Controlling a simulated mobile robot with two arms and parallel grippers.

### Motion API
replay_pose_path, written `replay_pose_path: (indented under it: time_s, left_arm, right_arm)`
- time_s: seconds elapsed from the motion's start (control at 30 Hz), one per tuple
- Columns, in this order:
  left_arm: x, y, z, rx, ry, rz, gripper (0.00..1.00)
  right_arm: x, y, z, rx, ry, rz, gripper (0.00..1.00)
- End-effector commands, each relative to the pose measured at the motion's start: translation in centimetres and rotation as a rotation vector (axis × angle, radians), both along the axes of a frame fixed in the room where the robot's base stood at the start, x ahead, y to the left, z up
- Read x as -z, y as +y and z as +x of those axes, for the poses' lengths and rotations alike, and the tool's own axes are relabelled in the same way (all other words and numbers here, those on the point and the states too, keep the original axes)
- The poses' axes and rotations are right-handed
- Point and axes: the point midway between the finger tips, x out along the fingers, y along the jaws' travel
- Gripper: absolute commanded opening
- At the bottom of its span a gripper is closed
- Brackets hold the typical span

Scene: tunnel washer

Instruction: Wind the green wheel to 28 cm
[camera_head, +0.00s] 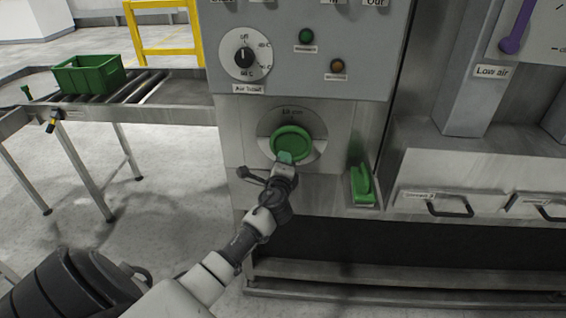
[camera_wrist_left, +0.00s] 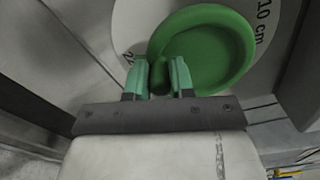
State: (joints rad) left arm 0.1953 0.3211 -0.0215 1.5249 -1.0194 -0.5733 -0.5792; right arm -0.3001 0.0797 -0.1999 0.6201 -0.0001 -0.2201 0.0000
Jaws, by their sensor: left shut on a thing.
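The green wheel (camera_head: 291,142) sits on a round pale dial on the front of the grey machine, below the control panel. In the left wrist view the green wheel (camera_wrist_left: 215,50) fills the upper middle. The dial around it carries a "10 cm" mark (camera_wrist_left: 263,22) at right and a partly hidden mark starting with "2" at left. My left gripper (camera_head: 285,158) is at the wheel's lower edge. In the left wrist view its green fingertips (camera_wrist_left: 158,78) are closed on the wheel's rim or a grip on it; the exact contact is partly hidden. My right gripper is not seen.
A knob dial (camera_head: 244,57) and two small lamps sit above the wheel. A green lever (camera_head: 362,185) stands to its right, with drawers (camera_head: 436,204) beyond. A roller conveyor (camera_head: 150,88) with a green crate (camera_head: 88,76) is at left. Open floor lies below the conveyor.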

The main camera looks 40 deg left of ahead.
Motion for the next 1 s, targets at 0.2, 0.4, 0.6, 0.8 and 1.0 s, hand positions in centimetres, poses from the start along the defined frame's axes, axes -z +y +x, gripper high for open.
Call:
replay_pose_path:
  time_s: [0.2, 0.4, 0.6, 0.8, 1.0]
  left_arm:
    - [-0.3, 0.2, 0.0, -0.004, -0.005, 0.002, 0.40]
    - [-0.2, 0.1, 0.0, -0.001, -0.003, 0.000, 0.48]
    - [0.0, -0.2, -0.4, 0.000, -0.001, 0.000, 0.48]
    - [0.2, -1.8, -3.0, 0.002, -0.001, -0.002, 0.48]
    - [0.2, -3.9, -6.5, 0.000, -0.002, -0.001, 0.48]
  right_arm:
    - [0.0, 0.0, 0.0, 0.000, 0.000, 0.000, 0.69]
    - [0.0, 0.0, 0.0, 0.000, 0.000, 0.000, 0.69]
    - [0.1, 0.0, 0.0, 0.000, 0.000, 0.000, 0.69]
    - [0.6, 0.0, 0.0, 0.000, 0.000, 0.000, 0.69]
    - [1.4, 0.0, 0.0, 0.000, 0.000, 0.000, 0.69]
